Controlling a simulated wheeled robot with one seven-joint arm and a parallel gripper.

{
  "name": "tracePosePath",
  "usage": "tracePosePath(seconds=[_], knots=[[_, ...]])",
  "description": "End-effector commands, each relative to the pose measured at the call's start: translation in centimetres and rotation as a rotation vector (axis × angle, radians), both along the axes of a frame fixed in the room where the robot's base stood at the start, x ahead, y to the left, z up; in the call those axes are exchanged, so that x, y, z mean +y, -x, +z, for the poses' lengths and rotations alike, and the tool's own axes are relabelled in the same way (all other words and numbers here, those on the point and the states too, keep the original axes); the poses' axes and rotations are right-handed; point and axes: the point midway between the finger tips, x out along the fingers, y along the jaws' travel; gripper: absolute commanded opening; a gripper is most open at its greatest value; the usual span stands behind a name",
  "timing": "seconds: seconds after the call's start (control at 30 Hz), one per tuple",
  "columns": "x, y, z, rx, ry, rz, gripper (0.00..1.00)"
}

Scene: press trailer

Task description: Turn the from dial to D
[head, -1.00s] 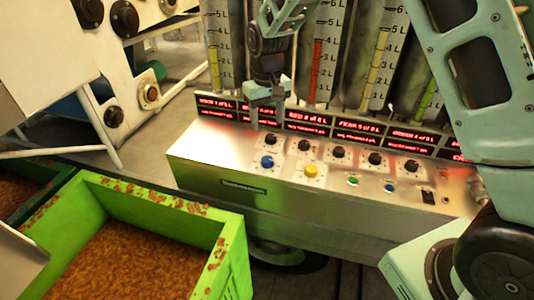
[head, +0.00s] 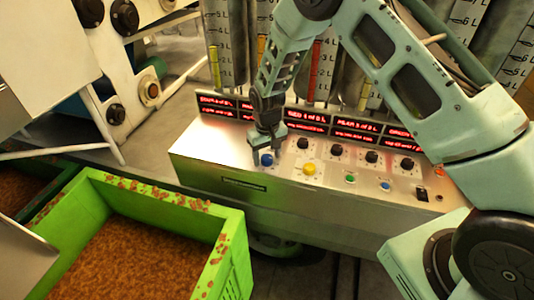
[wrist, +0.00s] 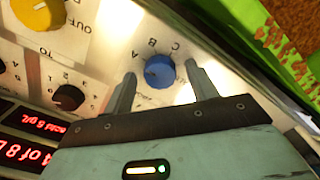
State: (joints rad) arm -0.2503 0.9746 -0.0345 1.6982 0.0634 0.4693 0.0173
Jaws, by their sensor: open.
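A blue dial (head: 267,160) sits at the left of the control panel's front row. In the wrist view the blue dial (wrist: 160,72) has the letters A, B and C beside it; D beside it and its name label are not visible, and its pointer setting is unclear. My gripper (head: 266,154) is open, pointing down at the blue dial. In the wrist view the fingers of my gripper (wrist: 159,69) stand on either side of the dial; I cannot tell whether they touch it. A yellow dial (head: 309,169), with OUT and D beside it in the wrist view (wrist: 40,12), sits to the right.
Several black dials stand in a row behind, one just right of my gripper (head: 303,143). Green (head: 350,179) and blue (head: 385,186) buttons lie farther right. Red displays (head: 306,116) and graduated tubes rise behind. A green crate (head: 232,255) stands in front left.

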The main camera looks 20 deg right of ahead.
Motion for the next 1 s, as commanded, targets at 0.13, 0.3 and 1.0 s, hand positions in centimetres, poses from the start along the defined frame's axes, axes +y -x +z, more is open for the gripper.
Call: tracePosePath(seconds=[0.13,0.3,1.0], knots=[[0.01,-0.01,0.02,0.0,0.0,0.0,0.58],[0.01,0.0,0.04,0.0,0.0,0.0,0.13],[0.02,-0.03,-0.05,-0.001,0.001,-0.262,0.13]])
